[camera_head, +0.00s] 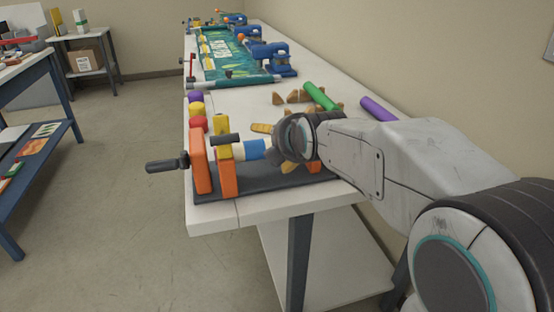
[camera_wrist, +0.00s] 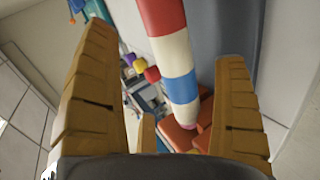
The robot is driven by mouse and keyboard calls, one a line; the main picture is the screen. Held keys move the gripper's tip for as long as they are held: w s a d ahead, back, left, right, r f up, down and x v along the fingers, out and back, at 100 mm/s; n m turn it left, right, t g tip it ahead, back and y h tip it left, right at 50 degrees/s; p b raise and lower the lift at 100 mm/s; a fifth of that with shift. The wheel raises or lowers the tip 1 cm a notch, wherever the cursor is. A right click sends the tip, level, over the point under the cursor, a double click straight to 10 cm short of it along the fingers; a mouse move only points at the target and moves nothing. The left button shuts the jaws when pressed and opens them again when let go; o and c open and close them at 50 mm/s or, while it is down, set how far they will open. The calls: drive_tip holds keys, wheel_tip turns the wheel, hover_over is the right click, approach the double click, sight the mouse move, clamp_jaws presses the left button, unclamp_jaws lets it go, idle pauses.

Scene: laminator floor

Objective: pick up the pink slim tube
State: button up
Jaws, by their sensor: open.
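I cannot make out a pink slim tube for certain in either view. In the wrist view, a cylinder banded red, white and blue (camera_wrist: 178,60) with a small pinkish end runs between the fingers of my gripper (camera_wrist: 166,50). The gripper is open, and I cannot tell whether the fingers touch the cylinder. In the head view, my gripper (camera_head: 288,165) is over the near end of the bench, at the orange-framed roller machine (camera_head: 228,170). My wrist hides part of it, but a blue and white roller part (camera_head: 254,149) shows beside the fingers.
A green tube (camera_head: 320,97) and a purple tube (camera_head: 378,109) lie on the white bench (camera_head: 235,211) behind my arm. Small wooden wedges lie near the green tube. Blue clamps and a patterned sheet (camera_head: 222,55) fill the far end.

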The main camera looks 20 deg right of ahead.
drive_tip(key=shift+b+x, duration=0.4)
drive_tip(key=shift+x, duration=0.7)
drive_tip(key=w+f+b, duration=0.2)
drive_tip(key=shift+w+f, duration=0.2)
drive_tip(key=shift+f, duration=0.15)
drive_tip(key=shift+b+x, duration=0.55)
drive_tip(key=shift+x, duration=0.35)
drive_tip(key=shift+w+r, duration=0.1)
drive_tip(key=shift+r, duration=0.15)
drive_tip(key=shift+c, duration=0.3)
drive_tip(key=c, duration=1.2)
drive_tip(key=shift+c, duration=0.3)
drive_tip(key=shift+r, duration=0.1)
